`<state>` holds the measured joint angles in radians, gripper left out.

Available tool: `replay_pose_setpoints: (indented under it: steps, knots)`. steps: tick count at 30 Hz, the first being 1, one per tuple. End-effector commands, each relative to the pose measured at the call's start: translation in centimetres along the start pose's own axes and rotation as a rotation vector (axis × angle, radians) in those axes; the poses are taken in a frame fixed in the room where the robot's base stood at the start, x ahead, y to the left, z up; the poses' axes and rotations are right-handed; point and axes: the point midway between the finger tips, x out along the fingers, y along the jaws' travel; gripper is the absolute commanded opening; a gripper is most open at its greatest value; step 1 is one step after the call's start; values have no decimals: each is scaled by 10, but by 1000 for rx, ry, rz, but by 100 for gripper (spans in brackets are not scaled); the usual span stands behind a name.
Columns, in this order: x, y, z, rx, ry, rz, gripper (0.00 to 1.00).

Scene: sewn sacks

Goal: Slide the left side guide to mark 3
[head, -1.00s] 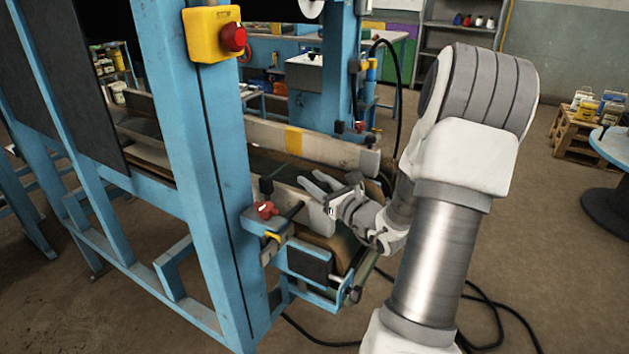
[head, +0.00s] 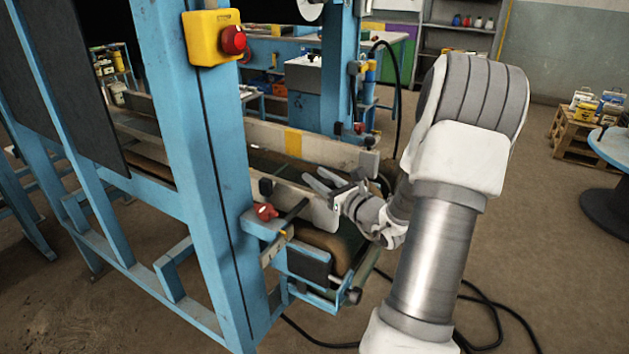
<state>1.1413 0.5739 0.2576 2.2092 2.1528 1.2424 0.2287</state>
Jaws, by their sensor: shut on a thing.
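The near side guide, a pale upright board (head: 322,214), runs along the near edge of the conveyor belt and is partly hidden behind the blue post. My gripper (head: 325,182) is at the top edge of its right end and is shut on it. A dark rod joins the guide to a bracket with a red clamp knob (head: 265,211) on the blue frame.
The far side guide (head: 330,150) with a yellow patch stands across the belt. A blue post (head: 195,150) with a yellow stop-button box (head: 213,37) rises in front. Black cables lie on the floor, and a pallet with cans (head: 585,125) is at right.

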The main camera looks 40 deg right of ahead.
Motion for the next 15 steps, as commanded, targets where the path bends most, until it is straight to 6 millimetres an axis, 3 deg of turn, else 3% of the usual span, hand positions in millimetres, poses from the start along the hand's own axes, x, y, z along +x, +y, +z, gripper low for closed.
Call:
replay_pose_setpoints:
  steps: [9, 10, 14, 15]
  knots:
    - [2, -6, 0, -2, -1, -2, 0]
    - [2, -6, 0, -1, -1, -2, 45]
    - [2, -6, 0, -1, 0, -2, 68]
    - [2, -6, 0, -1, 0, -2, 70]
